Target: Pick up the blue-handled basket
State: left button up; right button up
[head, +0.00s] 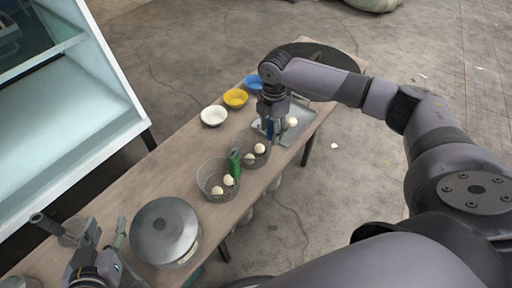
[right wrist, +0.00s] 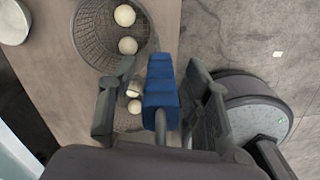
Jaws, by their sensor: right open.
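The blue-handled basket (head: 247,141) is a dark wire basket on the table in the head view, holding pale balls. Its upright blue handle (right wrist: 161,85) stands between the fingers of my right gripper (right wrist: 160,100) in the right wrist view. That gripper (head: 270,120) is open, with a finger on each side of the handle and visible gaps. It hides part of the basket. My left gripper (head: 104,240) is open and empty at the lower left of the head view, near a metal pot.
A green-handled wire basket (head: 207,184) with balls stands close to the blue-handled one. Beyond are white (head: 213,116), yellow (head: 235,98) and blue (head: 253,82) bowls. A grey tray (head: 309,116) holds a ball. A lidded pot (head: 165,231) occupies the near table.

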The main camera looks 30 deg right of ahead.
jog(key=shift+c, duration=0.5)
grip_shut()
